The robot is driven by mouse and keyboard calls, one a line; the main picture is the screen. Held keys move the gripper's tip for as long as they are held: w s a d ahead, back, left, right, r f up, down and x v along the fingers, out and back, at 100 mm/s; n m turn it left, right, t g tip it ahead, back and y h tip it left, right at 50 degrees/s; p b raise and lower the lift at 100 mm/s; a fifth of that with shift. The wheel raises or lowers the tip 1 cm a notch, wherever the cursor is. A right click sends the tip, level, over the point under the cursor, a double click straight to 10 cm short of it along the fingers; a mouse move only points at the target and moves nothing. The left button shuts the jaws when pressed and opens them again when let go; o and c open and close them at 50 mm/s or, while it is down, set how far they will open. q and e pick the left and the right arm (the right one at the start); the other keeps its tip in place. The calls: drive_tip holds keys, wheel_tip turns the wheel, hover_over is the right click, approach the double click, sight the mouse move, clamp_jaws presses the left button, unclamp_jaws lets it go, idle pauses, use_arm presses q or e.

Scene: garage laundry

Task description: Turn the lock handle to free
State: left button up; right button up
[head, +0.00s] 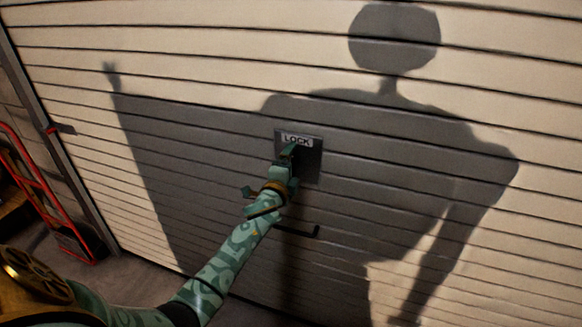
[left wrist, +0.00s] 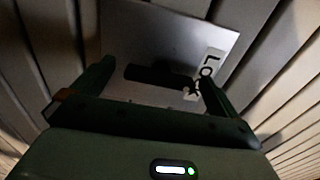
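The lock plate (head: 311,165) is a dark square on the garage door with a white LOCK label (head: 297,140). In the left wrist view the plate (left wrist: 185,35) is grey and turned, with the label (left wrist: 208,72) at the right. The lock handle (left wrist: 158,77) is a short dark bar in front of the plate; in the head view my gripper hides it. My left gripper (head: 290,158) is at the plate. In the left wrist view its fingers (left wrist: 155,70) are spread, with the bar between them; contact at the right finger cannot be told. My right gripper is out of view.
The slatted garage door (head: 200,60) fills most of the view and carries my shadow. A dark pull bar (head: 298,231) sticks out below the lock. A red hand truck (head: 45,190) stands at the left. The concrete floor (head: 130,280) shows at lower left.

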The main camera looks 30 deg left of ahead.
use_arm(q)
drive_tip(key=shift+s, duration=0.1)
drive_tip(key=p+v, duration=0.2)
drive_tip(key=v, duration=1.4)
drive_tip(key=shift+d, duration=0.2)
drive_tip(key=shift+r, duration=0.1)
